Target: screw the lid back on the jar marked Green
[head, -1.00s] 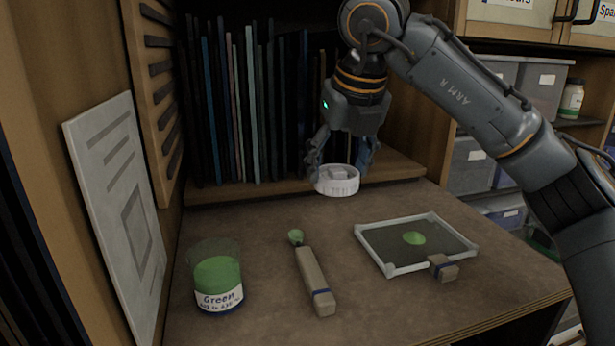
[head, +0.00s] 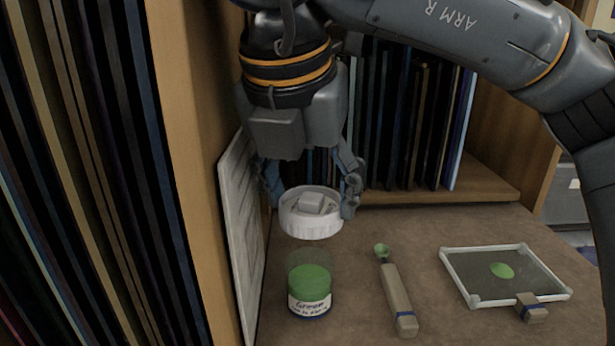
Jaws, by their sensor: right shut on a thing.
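The jar marked Green (head: 310,282) stands upright and open at the left of the bench, with green paint inside and a white label. My right gripper (head: 312,200) comes from above and is shut on the white ribbed lid (head: 311,222). The lid hangs level above the jar, a little apart from its rim as seen here. Its raised middle block shows on top. My left gripper is not in view.
A framed glass plate (head: 505,272) with a green blob and a small block lies farther right. A white printed board (head: 242,240) leans against the wooden side close left of the jar. Books stand behind.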

